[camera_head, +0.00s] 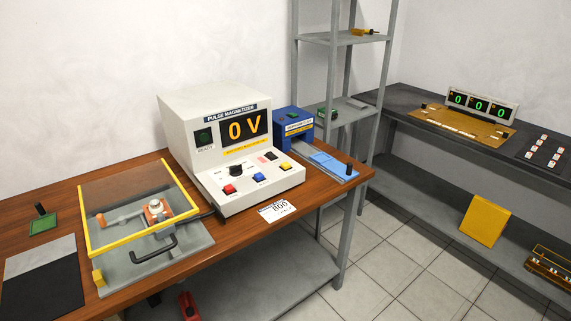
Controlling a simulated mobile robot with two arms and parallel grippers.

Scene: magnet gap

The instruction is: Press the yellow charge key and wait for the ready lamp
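A white pulse magnetizer (185,118) stands on the wooden bench. Its display (244,127) reads 0 V in orange. The ready lamp (204,136), left of the display and labelled READY, looks dark green and unlit. On the sloped front, the yellow key (285,167) is at the right, with a blue key (258,178) and a red key (229,189) to its left. Nothing covers the keys. Neither of my grippers is in view.
A fixture with a yellow-framed clear cover (93,222) stands left of the magnetizer. A card marked 800 (277,211) lies at the bench's front edge. A blue device (291,126) stands behind right. A dark side bench (400,98) holds a green-digit display (480,102).

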